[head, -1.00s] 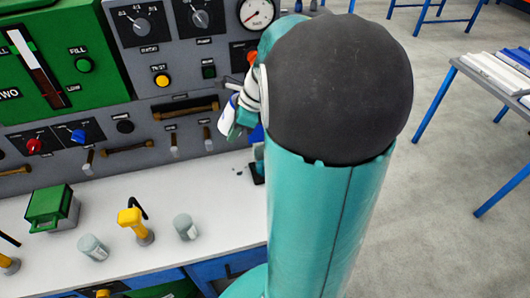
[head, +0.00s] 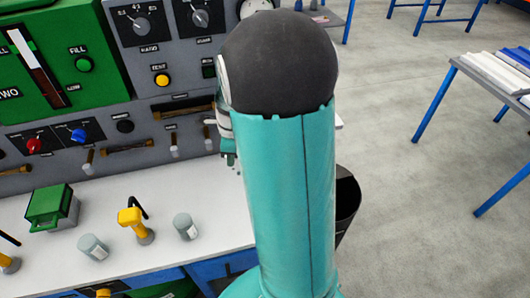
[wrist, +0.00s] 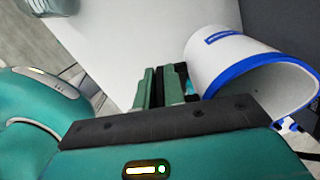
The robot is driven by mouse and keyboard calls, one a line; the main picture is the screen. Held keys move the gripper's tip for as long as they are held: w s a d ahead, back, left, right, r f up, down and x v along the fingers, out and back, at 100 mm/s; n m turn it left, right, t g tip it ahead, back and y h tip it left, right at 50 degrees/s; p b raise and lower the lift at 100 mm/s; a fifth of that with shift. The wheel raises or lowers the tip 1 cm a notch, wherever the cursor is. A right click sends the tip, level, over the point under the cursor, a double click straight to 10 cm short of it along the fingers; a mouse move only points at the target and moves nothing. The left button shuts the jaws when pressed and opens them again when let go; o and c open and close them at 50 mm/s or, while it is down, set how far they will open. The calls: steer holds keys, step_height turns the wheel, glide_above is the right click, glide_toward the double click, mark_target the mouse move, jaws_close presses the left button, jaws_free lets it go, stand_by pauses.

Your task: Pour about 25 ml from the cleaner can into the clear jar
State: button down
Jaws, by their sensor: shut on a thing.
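A white can with blue bands (wrist: 235,62), which I take for the cleaner can, lies tilted at the right of the wrist view, against my gripper's green fingers (wrist: 168,88). My gripper is shut on it. In the head view my arm hides the can, and only part of my gripper (head: 229,157) shows at the arm's left edge, above the white bench. Two pale jars, a left one (head: 92,247) and a right one (head: 185,227), stand upright on the bench; I cannot tell which is the clear jar. A glassy jar (wrist: 52,6) is cut off at the wrist view's top left.
A yellow-handled tool (head: 131,218) stands between the jars, and a green box (head: 50,208) is at the left. The grey control panel (head: 185,130) with knobs and handles rises behind the bench. A dark bin (head: 346,208) stands right of my arm.

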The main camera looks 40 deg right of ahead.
steer(key=shift+g+h, duration=0.4)
steer(key=shift+w+f, duration=0.1)
steer(key=shift+f, duration=4)
steer(key=shift+a, duration=0.1)
